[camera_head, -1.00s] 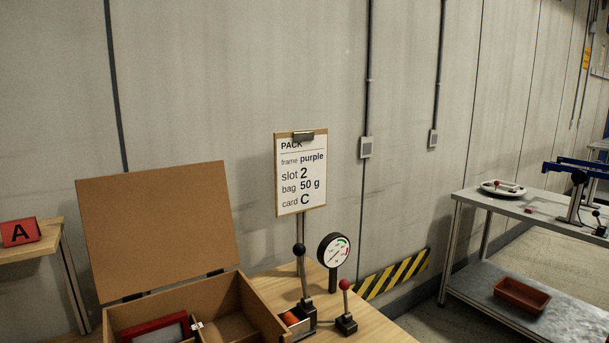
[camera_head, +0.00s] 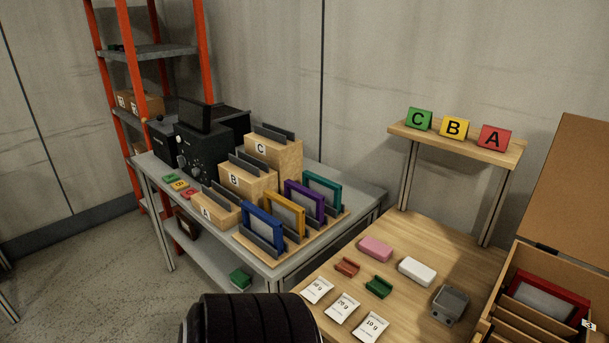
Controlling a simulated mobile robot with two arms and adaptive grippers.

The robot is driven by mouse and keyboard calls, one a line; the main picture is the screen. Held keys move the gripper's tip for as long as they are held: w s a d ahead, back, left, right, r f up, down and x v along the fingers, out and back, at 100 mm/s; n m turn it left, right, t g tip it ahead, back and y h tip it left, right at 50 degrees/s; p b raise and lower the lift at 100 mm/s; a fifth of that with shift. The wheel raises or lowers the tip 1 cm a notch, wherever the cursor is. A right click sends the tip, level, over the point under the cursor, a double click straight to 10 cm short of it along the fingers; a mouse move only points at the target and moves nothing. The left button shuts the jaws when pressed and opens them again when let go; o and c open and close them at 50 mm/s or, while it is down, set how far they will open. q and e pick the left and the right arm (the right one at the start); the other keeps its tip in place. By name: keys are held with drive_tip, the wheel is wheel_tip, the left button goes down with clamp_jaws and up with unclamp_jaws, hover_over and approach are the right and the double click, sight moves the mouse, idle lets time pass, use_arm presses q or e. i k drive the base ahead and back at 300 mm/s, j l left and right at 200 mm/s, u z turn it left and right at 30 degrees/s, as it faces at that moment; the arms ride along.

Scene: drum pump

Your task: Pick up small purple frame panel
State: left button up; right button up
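The small purple frame panel (camera_head: 305,203) stands upright in a slotted wooden rack (camera_head: 325,232) on the grey side table. It is between a yellow frame (camera_head: 284,216) on its left and a teal frame (camera_head: 322,191) on its right. A blue frame (camera_head: 262,226) stands at the left end of the row. Dark slot dividers hide part of the frames' lower edges. Neither of my grippers is in view. Nothing touches the purple frame except its rack.
Wooden blocks marked A (camera_head: 218,207), B (camera_head: 248,183) and C (camera_head: 274,155) stand behind the frames. A black machine (camera_head: 203,145) is beyond. The wooden table (camera_head: 420,243) holds small parts and bags. An open box (camera_head: 535,312) with a red frame (camera_head: 548,297) is at right.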

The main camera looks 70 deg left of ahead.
sight(313, 203)
drive_tip(key=u, duration=2.35)
